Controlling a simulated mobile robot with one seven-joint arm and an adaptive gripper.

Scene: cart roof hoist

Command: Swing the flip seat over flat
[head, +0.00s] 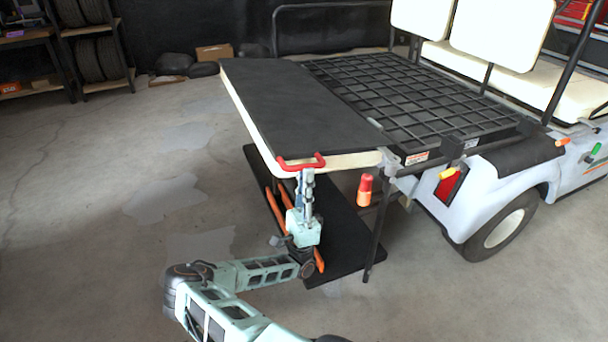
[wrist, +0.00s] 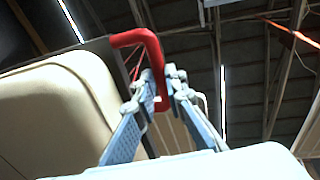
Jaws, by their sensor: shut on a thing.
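The flip seat (head: 290,100) lies out level behind the cart's rear deck, its black backing panel facing up and its cream cushion underneath. In the wrist view its cream cushion (wrist: 55,110) fills the left side. A red handle (head: 302,163) is fixed at the seat's near end; it also shows in the wrist view (wrist: 146,42). My gripper (head: 306,172) reaches up from below and is shut on the red handle. In the wrist view its two fingers (wrist: 160,92) close around the handle's downward leg.
A black grid deck (head: 415,95) adjoins the seat on its right. A black footboard (head: 345,235) lies below the seat. An orange-red object (head: 365,190) hangs beside the dark post (head: 378,225). Open floor (head: 100,230) lies to the left.

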